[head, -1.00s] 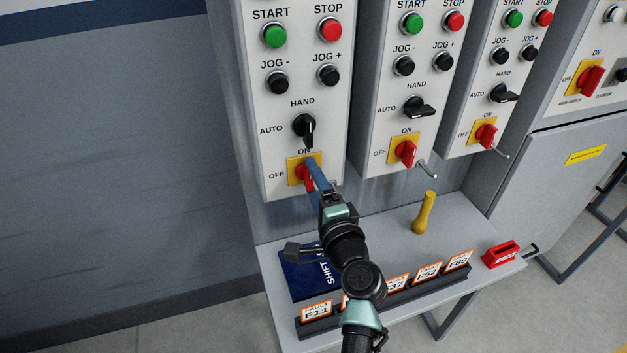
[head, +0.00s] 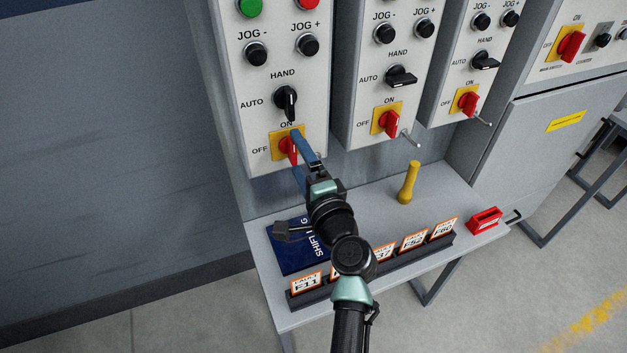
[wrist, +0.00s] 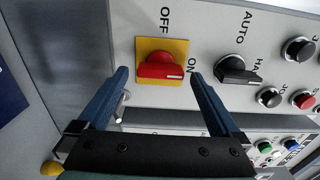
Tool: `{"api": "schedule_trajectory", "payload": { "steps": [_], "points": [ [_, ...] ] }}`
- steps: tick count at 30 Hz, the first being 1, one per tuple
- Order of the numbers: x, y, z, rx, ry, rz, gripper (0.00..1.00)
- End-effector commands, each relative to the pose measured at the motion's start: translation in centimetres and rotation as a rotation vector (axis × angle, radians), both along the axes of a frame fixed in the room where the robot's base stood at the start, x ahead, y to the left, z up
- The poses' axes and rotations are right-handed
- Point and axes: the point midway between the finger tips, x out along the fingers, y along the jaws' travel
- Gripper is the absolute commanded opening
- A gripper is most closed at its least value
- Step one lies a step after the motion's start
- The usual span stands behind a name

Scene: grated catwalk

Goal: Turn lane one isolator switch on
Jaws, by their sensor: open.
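The lane one isolator switch (head: 289,151) is a red rotary handle on a yellow plate, low on the leftmost panel. In the wrist view the red handle (wrist: 160,67) lies lengthwise along the ON direction, its white mark at the end nearer the ON label. OFF is printed off its side. My gripper (head: 297,157) is at this switch, with its blue fingers open. In the wrist view the open gripper (wrist: 159,75) has one fingertip past each end of the handle, with visible gaps. In the head view the fingers partly cover the plate.
A black HAND/AUTO selector (head: 286,103) sits just above the switch. Similar panels stand to the right, with red isolators (head: 388,122). Below is a grey shelf (head: 375,205) with a blue book (head: 290,256), fault cards (head: 413,241), a yellow-handled object (head: 408,182) and a red block (head: 486,219).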

Motion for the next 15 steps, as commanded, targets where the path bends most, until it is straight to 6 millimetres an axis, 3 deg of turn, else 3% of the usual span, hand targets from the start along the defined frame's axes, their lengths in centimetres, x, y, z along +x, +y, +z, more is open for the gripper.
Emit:
{"api": "schedule_trajectory", "payload": {
  "steps": [15],
  "points": [
    [-9.5, -3.2, -0.2, -0.001, 0.003, -0.003, 1.0]
  ]
}}
